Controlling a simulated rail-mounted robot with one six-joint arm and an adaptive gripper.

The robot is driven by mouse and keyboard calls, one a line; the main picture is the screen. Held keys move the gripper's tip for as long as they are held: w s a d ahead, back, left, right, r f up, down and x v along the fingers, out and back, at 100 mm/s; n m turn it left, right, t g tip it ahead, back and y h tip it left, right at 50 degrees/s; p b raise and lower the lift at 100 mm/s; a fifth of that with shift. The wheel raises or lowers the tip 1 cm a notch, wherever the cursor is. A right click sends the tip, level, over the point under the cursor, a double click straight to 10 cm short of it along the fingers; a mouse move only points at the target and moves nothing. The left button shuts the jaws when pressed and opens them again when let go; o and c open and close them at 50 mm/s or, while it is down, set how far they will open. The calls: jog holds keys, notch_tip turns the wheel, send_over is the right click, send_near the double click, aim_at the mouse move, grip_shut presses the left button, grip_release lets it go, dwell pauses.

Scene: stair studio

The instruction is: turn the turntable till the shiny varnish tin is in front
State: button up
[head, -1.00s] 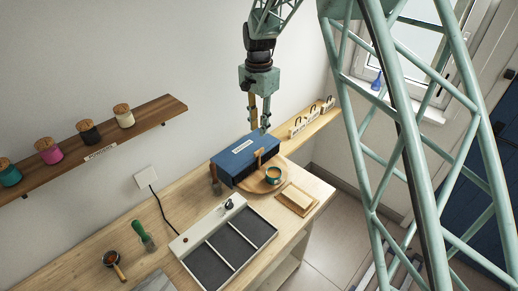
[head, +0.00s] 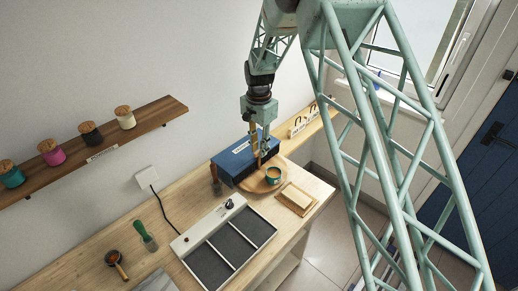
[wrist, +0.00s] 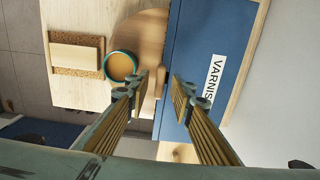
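The wooden turntable (head: 257,186) is a round disc on the bench, partly hidden under a blue box (head: 231,164). The box carries a white label that reads "VARNIS…" in the wrist view (wrist: 215,75). A teal-rimmed cup (head: 273,175) with amber contents stands on the exposed part; it also shows in the wrist view (wrist: 120,66). A wooden peg (wrist: 160,82) rises by the box's front edge. My gripper (wrist: 164,85) is open, with its fingertips on either side of the peg as seen from above; contact cannot be told. No shiny tin is visible.
A cork-edged board with a pale block (head: 297,198) lies right of the turntable. A divided tray (head: 225,240) and a green-handled brush (head: 146,238) lie nearer. A wall shelf with jars (head: 95,150) is at left.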

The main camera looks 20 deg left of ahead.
jog(key=shift+f, duration=0.2)
grip_shut()
